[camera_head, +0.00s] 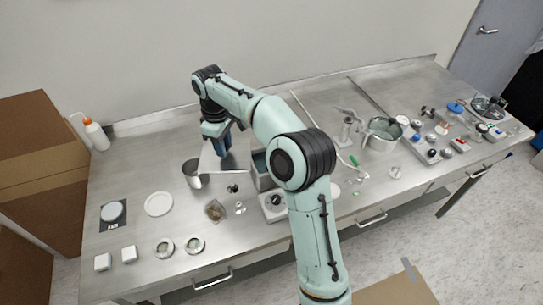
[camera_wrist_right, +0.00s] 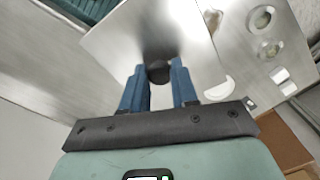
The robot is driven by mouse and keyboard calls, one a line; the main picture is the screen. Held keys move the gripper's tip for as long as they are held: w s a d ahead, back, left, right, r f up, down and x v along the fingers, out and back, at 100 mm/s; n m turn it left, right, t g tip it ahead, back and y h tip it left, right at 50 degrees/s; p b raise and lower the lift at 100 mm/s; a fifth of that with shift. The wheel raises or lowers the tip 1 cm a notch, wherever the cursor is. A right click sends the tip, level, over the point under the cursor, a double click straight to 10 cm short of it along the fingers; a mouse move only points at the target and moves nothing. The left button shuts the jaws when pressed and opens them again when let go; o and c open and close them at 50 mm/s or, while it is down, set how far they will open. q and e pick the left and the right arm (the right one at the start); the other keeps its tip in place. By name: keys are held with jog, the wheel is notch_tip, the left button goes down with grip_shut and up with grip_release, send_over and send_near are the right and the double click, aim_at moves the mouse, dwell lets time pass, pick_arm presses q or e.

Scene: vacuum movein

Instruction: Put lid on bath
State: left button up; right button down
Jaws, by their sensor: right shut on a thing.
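The lid is a flat shiny metal sheet with a dark round knob; in the head view its pale surface (camera_head: 208,165) shows below my right gripper (camera_head: 221,146), tilted. In the right wrist view the blue fingers (camera_wrist_right: 159,82) are shut on the knob of the lid (camera_wrist_right: 125,38), and the sheet spreads out beyond them. The bath (camera_head: 260,165) is a grey open-topped box with a dial on its front, standing just right of the lid. My right arm hides much of the bath. My left gripper is not in view.
A metal beaker (camera_head: 192,174) stands close to the lid's left. A white disc (camera_head: 158,204), small tins (camera_head: 165,247) and a wash bottle (camera_head: 95,134) are further left. A steel pot (camera_head: 383,134) and several small items crowd the right. The rear left bench is clear.

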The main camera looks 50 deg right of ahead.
jog(key=s+d+r+m+p, duration=0.15)
jog(key=d+r+m, duration=0.3)
jog(key=m, duration=0.65)
jog(key=s+d+r+m, duration=0.3)
jog(key=d+r+m, duration=0.15)
jog(key=m, duration=0.55)
jog(key=s+d+r+m, duration=0.25)
jog(key=d+m, duration=0.25)
jog(key=m, duration=0.6)
jog(key=shift+w+a+f, duration=0.1)
jog(key=shift+f, duration=4.75)
jog(key=shift+w+a+f, duration=0.1)
jog(key=shift+f, duration=4.75)
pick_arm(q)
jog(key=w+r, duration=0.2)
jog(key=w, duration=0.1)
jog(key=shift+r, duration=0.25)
pick_arm(e)
jog(key=shift+s, duration=0.1)
jog(key=shift+f, duration=0.25)
jog(key=c, duration=0.9)
grip_release()
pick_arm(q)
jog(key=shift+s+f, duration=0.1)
pick_arm(e)
jog(key=shift+o, duration=0.2)
